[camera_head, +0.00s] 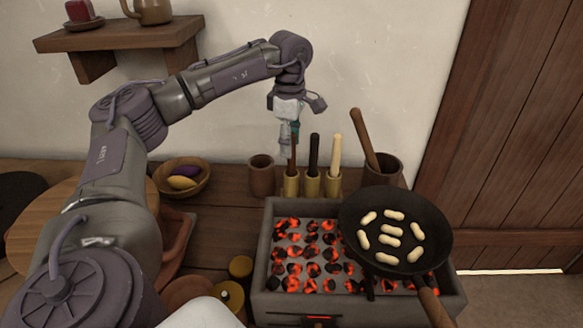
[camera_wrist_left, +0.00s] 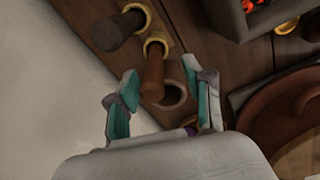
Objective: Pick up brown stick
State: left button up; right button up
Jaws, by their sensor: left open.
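The brown stick (camera_head: 293,155) stands upright in the leftmost of three small yellowish holders (camera_head: 291,186) on the wooden counter, behind the brazier. My left gripper (camera_head: 288,143) points down at the stick's upper part, its fingers overlapping the stick in the head view. In the left wrist view the brown stick (camera_wrist_left: 152,78) shows between the two teal-padded fingertips of my left gripper (camera_wrist_left: 160,77), which are apart. I cannot tell if either finger touches it. My right gripper is in neither view.
A black stick (camera_head: 313,154) and a pale stick (camera_head: 335,155) stand close on the right. A brown cup (camera_head: 261,177) stands left of the holders. The brazier (camera_head: 266,262) with glowing coals is in front, with a pan (camera_head: 395,218) over it. A wall is behind.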

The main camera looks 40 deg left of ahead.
aim_at(291, 166)
pick_arm(q)
jog(key=f, duration=0.3)
jog(key=f+b, duration=0.1)
jog(key=f, duration=0.1)
jog(key=shift+w+a, duration=0.1)
jog(key=shift+w, duration=0.2)
grip_shut()
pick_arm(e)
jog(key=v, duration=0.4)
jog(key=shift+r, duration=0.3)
pick_arm(q)
jog(key=shift+r, duration=0.1)
